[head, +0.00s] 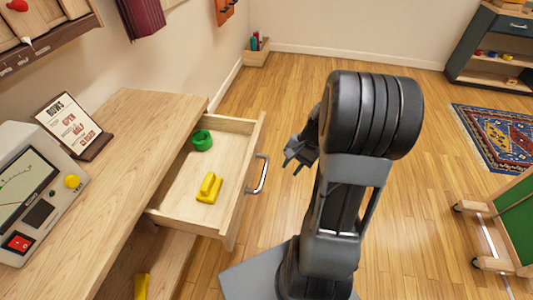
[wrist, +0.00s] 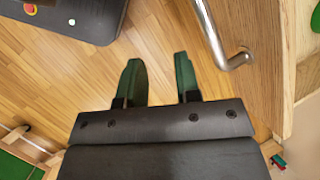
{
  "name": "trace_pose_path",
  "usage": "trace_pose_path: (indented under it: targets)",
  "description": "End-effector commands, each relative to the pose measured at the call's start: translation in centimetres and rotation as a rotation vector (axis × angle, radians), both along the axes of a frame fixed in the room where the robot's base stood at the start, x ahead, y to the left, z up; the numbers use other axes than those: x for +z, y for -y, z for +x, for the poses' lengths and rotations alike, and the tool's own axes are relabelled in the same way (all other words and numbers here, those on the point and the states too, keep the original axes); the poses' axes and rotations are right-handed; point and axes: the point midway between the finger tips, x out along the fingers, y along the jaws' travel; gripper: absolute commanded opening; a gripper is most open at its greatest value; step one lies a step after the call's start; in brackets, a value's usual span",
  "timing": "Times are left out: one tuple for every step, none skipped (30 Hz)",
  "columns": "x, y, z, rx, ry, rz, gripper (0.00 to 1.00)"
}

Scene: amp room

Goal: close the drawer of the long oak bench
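The long oak bench (head: 150,125) runs along the left wall in the head view. Its drawer (head: 178,182) stands pulled out, with a green ring (head: 202,140) and a yellow block (head: 209,188) inside. A metal bar handle (head: 262,175) is on the drawer's front panel (head: 244,185). My gripper (head: 292,158) is to the right of the handle, apart from it. In the wrist view my gripper (wrist: 157,62) has its two green fingers apart with only floor between them. The handle (wrist: 218,38) shows there just right of the fingers, on the drawer front (wrist: 265,70).
A monitor device (head: 35,185) and a framed sign (head: 73,125) stand on the bench top. A green board on a wheeled frame (head: 500,225) is at the right, near a patterned rug (head: 500,135). A dark shelf (head: 490,50) stands at the back right.

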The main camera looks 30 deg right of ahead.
Motion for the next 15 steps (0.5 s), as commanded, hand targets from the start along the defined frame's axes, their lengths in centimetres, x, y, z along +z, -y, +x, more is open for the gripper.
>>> trace_pose_path:
  targets:
    - [-4.5,1.4,0.7,-0.136,-0.044,0.105,0.26]
    - [-5.8,2.1,1.2,-0.217,-0.064,0.171,0.23]
    - [-7.4,3.0,2.0,-0.321,-0.089,0.261,0.19]
    - [-8.5,3.8,2.5,-0.398,-0.104,0.331,0.16]
    - [-9.5,4.6,3.2,-0.471,-0.115,0.401,0.14]
    - [-10.6,5.6,4.0,-0.563,-0.128,0.494,0.10]
    - [-11.3,6.5,4.7,-0.628,-0.135,0.565,0.07]
    - [-11.8,7.4,5.3,-0.690,-0.139,0.636,0.04]
    - [-12.2,8.5,6.2,-0.762,-0.142,0.733,0.00]
    - [-12.1,9.3,7.0,-0.807,-0.141,0.802,0.00]
    - [-11.7,10.0,7.7,-0.842,-0.140,0.865,0.00]
    - [-10.8,10.6,8.6,-0.872,-0.135,0.937,0.00]
    - [-9.9,10.9,9.3,-0.884,-0.131,0.985,0.00]
    - [-8.9,11.2,9.8,-0.894,-0.126,1.026,0.00]
    - [-7.7,11.6,10.4,-0.900,-0.117,1.074,0.00]
